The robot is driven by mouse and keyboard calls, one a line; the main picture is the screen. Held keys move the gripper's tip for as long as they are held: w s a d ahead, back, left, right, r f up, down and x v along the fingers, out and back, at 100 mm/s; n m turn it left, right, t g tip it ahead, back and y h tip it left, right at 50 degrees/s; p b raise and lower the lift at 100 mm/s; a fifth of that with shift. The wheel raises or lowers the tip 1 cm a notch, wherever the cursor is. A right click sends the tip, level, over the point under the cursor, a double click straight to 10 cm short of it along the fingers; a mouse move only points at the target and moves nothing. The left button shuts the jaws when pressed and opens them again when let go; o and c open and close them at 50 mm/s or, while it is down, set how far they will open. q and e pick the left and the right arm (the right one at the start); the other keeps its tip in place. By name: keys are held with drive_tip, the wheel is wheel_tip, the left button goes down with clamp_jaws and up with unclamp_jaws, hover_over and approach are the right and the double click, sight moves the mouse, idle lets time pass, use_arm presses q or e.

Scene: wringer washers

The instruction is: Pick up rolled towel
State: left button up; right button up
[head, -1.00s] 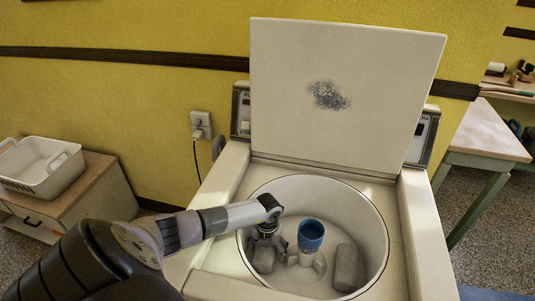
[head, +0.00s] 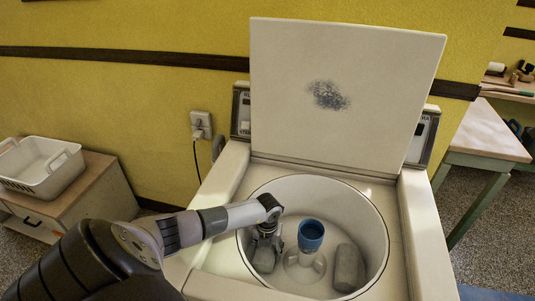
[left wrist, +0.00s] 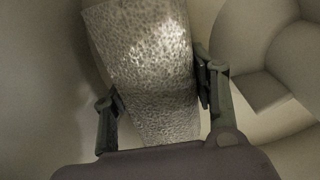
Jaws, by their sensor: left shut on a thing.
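A grey rolled towel (head: 264,261) is inside the washer tub (head: 370,225), at its left side. My left gripper (head: 266,246) reaches down into the tub and is shut on this towel. In the left wrist view, the speckled towel (left wrist: 148,65) lies between the two fingers (left wrist: 158,98), one finger on each side. Its lower end is hidden behind the gripper's palm. A second grey rolled towel (head: 347,267) rests against the right side of the tub. My right gripper is not in view.
A white agitator with a blue cap (head: 311,235) stands mid-tub, close right of my left gripper. The washer's lid (head: 345,95) is raised behind. A white basket (head: 40,168) sits on a cabinet at left; a table (head: 483,133) stands at right.

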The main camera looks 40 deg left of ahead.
use_arm(q)
drive_tip(key=c, duration=0.4)
drive_tip(key=shift+w, duration=0.1)
drive_tip(key=shift+c, duration=0.4)
drive_tip(key=shift+r, duration=0.2)
